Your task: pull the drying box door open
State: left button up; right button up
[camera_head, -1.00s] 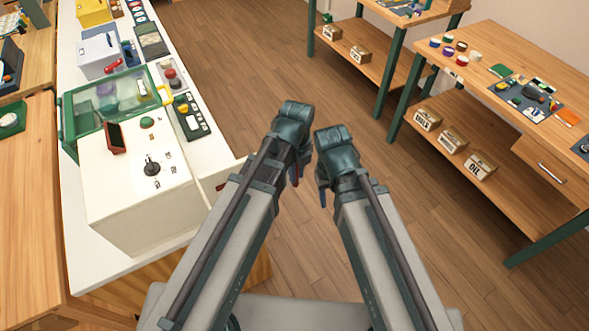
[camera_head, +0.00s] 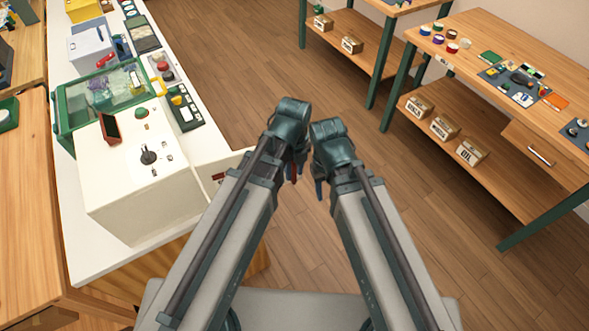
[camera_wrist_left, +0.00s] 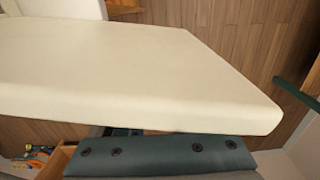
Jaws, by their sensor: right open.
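The white drying box (camera_head: 142,195) stands on the counter at the left in the head view, with a black knob (camera_head: 148,156) on top. Its door (camera_head: 236,163) stands out from the right side, partly open and partly hidden behind my left arm. A cream panel (camera_wrist_left: 140,70), probably the door, fills much of the left wrist view close to the gripper's dark green body. My left gripper (camera_head: 291,176) points down to the right of the door; its jaws are too hidden to tell their state. My right gripper (camera_head: 319,189) is open and empty beside it, over the floor.
A green-framed clear case (camera_head: 105,98) stands behind the box, with a button panel (camera_head: 185,107) beside it. Across the room is a wooden bench (camera_head: 490,52) with several boxes on its lower shelf. The floor (camera_head: 225,60) between is clear.

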pick_arm(q)
jog(key=shift+o, duration=1)
notch_tip(320, 180, up, 14)
jog(key=p, duration=1.4)
jog(key=shift+f, duration=0.1)
